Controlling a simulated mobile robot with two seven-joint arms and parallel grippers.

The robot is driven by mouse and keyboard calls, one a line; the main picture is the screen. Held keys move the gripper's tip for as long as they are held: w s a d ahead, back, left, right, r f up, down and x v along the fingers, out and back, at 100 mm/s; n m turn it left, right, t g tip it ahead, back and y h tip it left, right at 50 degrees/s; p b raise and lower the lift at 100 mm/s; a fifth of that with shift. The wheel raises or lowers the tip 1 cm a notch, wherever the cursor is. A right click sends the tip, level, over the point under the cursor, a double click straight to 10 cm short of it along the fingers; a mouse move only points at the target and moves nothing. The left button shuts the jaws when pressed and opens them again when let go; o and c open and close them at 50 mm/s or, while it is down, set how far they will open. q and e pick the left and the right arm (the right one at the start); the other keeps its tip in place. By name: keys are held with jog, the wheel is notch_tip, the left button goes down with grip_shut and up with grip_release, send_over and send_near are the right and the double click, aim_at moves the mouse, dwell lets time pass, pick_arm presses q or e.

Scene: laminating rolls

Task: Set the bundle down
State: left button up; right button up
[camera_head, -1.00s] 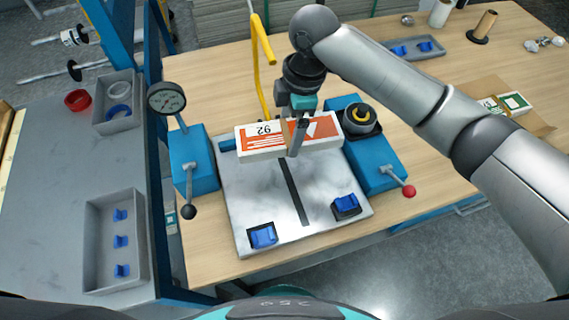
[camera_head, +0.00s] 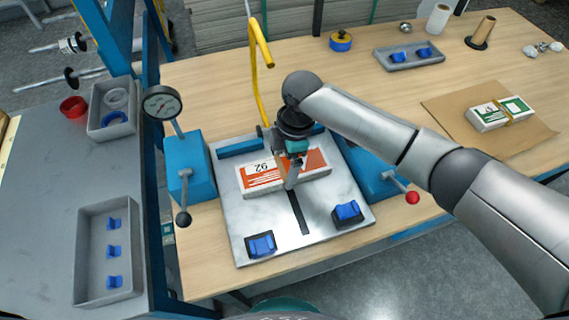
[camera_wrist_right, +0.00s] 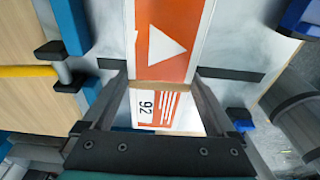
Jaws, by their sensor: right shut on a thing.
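The bundle (camera_head: 261,181) is a flat orange and white pack marked 92. My right gripper (camera_head: 291,178) is shut across its middle from above. The bundle lies level over the back part of the grey metal plate (camera_head: 327,193), on or just above it; I cannot tell which. In the right wrist view the bundle (camera_wrist_right: 172,58) runs between the two fingers (camera_wrist_right: 164,88), with its orange face and white triangle showing. The gripper hides part of its middle. My left gripper is not in view.
Blue blocks with levers flank the plate, left (camera_head: 188,165) and right (camera_head: 371,170). Two blue stops (camera_head: 261,245) (camera_head: 347,211) sit at the plate's front. A yellow bent bar (camera_head: 252,75) stands behind. A green and white pack (camera_head: 499,114) lies on cardboard at right.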

jog(key=o, duration=1.4)
jog(key=r+p, duration=0.1)
jog(key=r, duration=0.3)
jog(key=d+r, duration=0.1)
jog(key=r, duration=0.3)
jog(key=r+p, duration=0.1)
jog(key=r, duration=0.3)
jog(key=shift+w+d+p, duration=0.3)
jog(key=shift+d, duration=0.05)
